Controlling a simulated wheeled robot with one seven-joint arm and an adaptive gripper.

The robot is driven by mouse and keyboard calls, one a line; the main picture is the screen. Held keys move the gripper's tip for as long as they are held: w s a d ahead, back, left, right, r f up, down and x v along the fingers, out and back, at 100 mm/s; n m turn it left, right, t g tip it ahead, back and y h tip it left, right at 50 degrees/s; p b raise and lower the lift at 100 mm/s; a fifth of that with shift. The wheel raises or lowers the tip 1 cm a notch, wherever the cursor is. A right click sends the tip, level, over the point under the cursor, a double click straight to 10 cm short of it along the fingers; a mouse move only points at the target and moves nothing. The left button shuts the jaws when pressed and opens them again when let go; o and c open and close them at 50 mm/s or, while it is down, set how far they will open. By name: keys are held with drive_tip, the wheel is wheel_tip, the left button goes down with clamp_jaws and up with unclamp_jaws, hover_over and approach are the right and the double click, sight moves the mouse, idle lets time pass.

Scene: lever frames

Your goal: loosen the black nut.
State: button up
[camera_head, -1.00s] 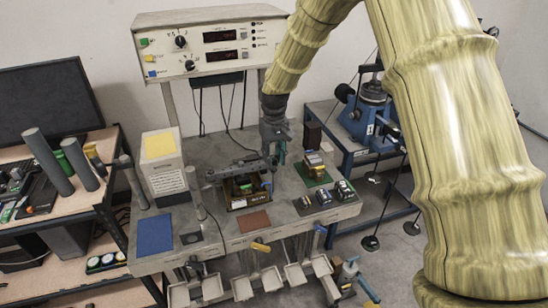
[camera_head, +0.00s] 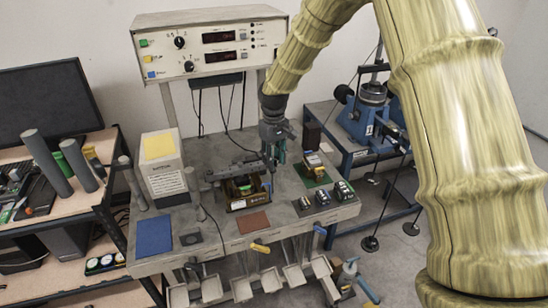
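My gripper (camera_head: 273,163) points down over the grey workbench (camera_head: 228,225), at the back right edge of a small wooden-framed device (camera_head: 241,204) with dark parts on top. A teal piece shows at the gripper's fingers; I cannot tell whether it is part of the gripper. I cannot tell whether the fingers touch the device, or whether they are open or shut. I cannot make out the black nut; it is too small to tell or hidden.
A control panel (camera_head: 215,48) stands at the back. Right of the gripper are a green board (camera_head: 318,180) and small block-shaped parts (camera_head: 323,197). A blue mat (camera_head: 153,236), a brown mat (camera_head: 254,222) and a box with a yellow top (camera_head: 160,145) are on the bench. Trays hang at the front.

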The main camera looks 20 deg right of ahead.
sight(275, 160)
drive_tip(key=o, duration=0.3)
drive_tip(key=shift+o, duration=0.2)
wheel_tip(275, 160, up, 12)
idle(0.5)
drive_tip(key=shift+d, duration=0.15)
